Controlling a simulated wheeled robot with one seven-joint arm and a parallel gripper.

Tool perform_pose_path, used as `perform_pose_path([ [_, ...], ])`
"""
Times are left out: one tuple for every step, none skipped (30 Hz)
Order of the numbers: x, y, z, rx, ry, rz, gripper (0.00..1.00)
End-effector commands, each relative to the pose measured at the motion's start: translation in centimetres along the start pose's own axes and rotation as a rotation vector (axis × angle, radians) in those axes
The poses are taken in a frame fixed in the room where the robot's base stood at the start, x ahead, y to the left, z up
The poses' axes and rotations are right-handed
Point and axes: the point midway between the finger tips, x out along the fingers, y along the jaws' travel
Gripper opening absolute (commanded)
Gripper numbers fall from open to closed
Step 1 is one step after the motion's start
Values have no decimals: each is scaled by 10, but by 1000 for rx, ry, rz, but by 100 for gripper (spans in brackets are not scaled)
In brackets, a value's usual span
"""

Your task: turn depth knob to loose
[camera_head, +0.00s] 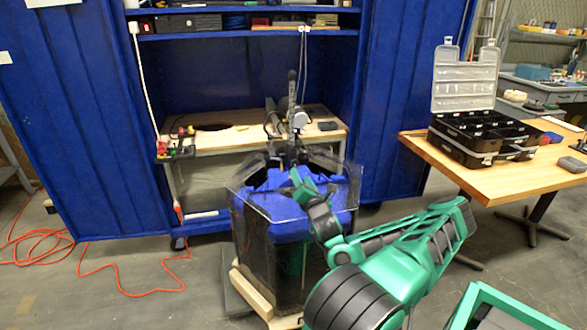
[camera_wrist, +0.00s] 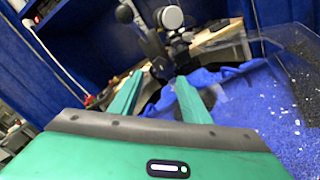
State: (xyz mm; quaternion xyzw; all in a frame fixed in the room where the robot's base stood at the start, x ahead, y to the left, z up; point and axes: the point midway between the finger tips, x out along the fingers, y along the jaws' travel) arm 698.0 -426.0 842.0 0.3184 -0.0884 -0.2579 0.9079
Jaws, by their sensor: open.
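A trolling-motor assembly with a dark shaft and a pale round part (camera_head: 298,117) stands at the back of the clear-walled tank (camera_head: 258,250). In the wrist view the pale round part (camera_wrist: 170,17) is at the top, with a dark clamp or knob-like part (camera_wrist: 163,68) below it. I cannot tell for sure which dark part is the depth knob, or its setting. My gripper (camera_head: 295,174) is over the tank, in front of the assembly. In the wrist view its two green fingers (camera_wrist: 160,82) are apart with nothing visibly held, pointing toward the dark parts.
A blue cabinet (camera_head: 92,120) encloses a wooden bench (camera_head: 240,142) behind the tank. A wooden table (camera_head: 500,180) with an open black organizer case (camera_head: 470,140) stands at the right. An orange cord (camera_head: 130,291) lies on the floor at left. Blue material (camera_wrist: 250,105) fills the tank top.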

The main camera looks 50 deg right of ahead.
Motion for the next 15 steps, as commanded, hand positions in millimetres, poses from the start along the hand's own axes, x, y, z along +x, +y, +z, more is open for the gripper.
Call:
perform_pose_path([
  [6, 1, 1, -7, -2, 2, 43],
  [8, 1, 2, -6, -3, 2, 43],
  [12, 1, 1, -6, -2, 3, 43],
  [15, 1, 1, -7, -1, 2, 43],
  [17, 1, 1, -8, -1, 2, 43],
  [21, 1, 0, -8, 0, 2, 43],
  [24, 1, 0, -7, 0, 3, 43],
  [26, 1, 0, -8, 0, 3, 43],
  [30, 1, 1, -7, -2, 3, 43],
  [33, 2, 1, -7, -2, 3, 43],
  [35, 2, 2, -7, -2, 4, 43],
  [39, 2, 1, -8, -2, 3, 43],
  [41, 1, 1, -8, -1, 2, 43],
  [44, 1, 0, -7, 0, 3, 43],
  [47, 2, 0, -8, 1, 3, 43],
])
